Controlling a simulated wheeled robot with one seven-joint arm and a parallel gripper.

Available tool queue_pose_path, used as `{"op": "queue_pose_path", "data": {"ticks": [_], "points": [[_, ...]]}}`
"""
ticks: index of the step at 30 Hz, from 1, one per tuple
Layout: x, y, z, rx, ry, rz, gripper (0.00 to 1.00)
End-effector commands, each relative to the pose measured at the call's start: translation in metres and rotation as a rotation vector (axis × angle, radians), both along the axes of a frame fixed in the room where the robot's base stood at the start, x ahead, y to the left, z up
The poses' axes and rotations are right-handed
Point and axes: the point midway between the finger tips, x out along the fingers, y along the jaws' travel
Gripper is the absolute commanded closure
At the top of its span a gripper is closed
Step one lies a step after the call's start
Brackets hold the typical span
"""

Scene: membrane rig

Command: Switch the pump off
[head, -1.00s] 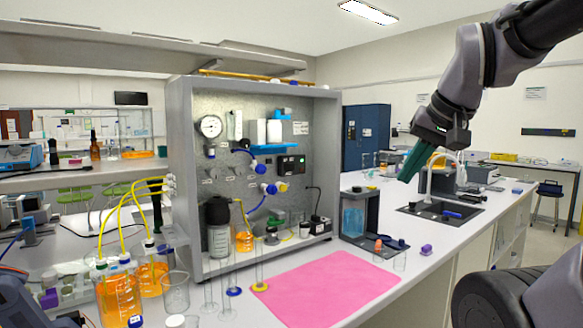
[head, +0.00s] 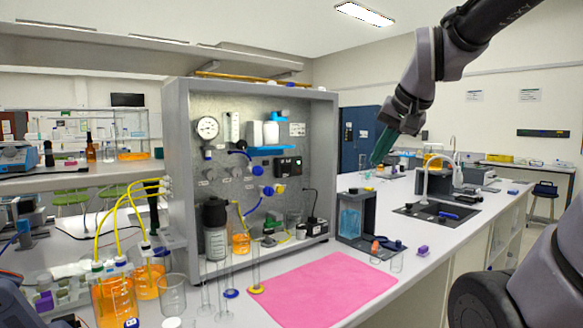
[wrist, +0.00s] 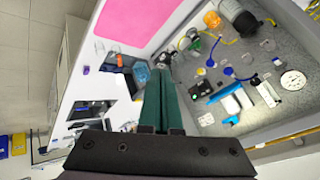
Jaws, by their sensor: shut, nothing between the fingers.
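The membrane rig is a grey open-fronted cabinet (head: 183,150) with a metal back panel. A black box with a small lit display and a green light (head: 289,166) sits on the panel's right side, and it also shows in the wrist view (wrist: 201,89). Low in the cabinet are a small dark device (head: 268,238) and a black-and-white box with a cable (head: 309,230). I cannot tell which of these is the pump, nor see a switch clearly. My gripper (head: 374,162), with teal fingers, is shut and empty in the air right of the cabinet; it also shows in the wrist view (wrist: 157,72).
A pink mat (head: 325,290) lies before the cabinet. Glass cylinders (head: 256,268) and orange-filled bottles (head: 115,298) stand left of it. A dark stand with a blue-filled vessel (head: 351,222) stands right of the cabinet. A sink with a tap (head: 440,210) is farther right.

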Motion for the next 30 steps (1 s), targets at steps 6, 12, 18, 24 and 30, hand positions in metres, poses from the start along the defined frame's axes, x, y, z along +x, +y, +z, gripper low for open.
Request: {"op": "queue_pose_path", "data": {"ticks": [6, 12, 18, 24, 30], "points": [[0.123, 0.040, 0.013, 0.128, -0.041, -0.077, 1.00], [0.231, 0.075, 0.004, 0.306, -0.073, -0.165, 1.00], [0.329, 0.097, -0.019, 0.524, -0.086, -0.289, 1.00], [0.390, 0.103, -0.041, 0.687, -0.089, -0.399, 1.00], [0.410, 0.105, -0.049, 0.739, -0.090, -0.438, 1.00]]}}
